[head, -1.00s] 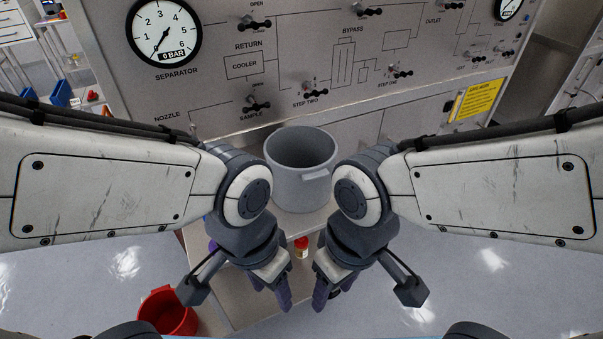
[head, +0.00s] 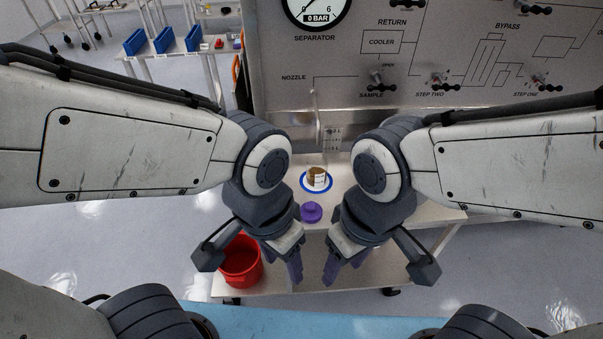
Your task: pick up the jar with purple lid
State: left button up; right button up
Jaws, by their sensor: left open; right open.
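A purple lid (head: 311,212) shows on the light table, in the gap between my two arms; it is seen from above, so I cannot tell how much jar is under it. My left gripper (head: 294,268) is open and empty, in front of the purple lid and slightly to its left. My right gripper (head: 333,268) is open and empty, in front of it and slightly to the right. Neither gripper touches the lid.
A brown-and-white item (head: 316,177) sits on a blue-rimmed white plate (head: 304,185) behind the purple lid. A red bucket (head: 241,264) stands at the table's left. The grey control panel (head: 345,80) rises behind. Blue bins (head: 163,40) stand on a back-left shelf.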

aim_at(317, 167)
jog(key=u, duration=0.55)
jog(key=k, duration=1.3)
jog(key=z, duration=0.1)
jog(key=i, duration=0.6)
jog(key=z, duration=0.65)
jog(key=i, duration=1.1)
jog(key=u, duration=0.45)
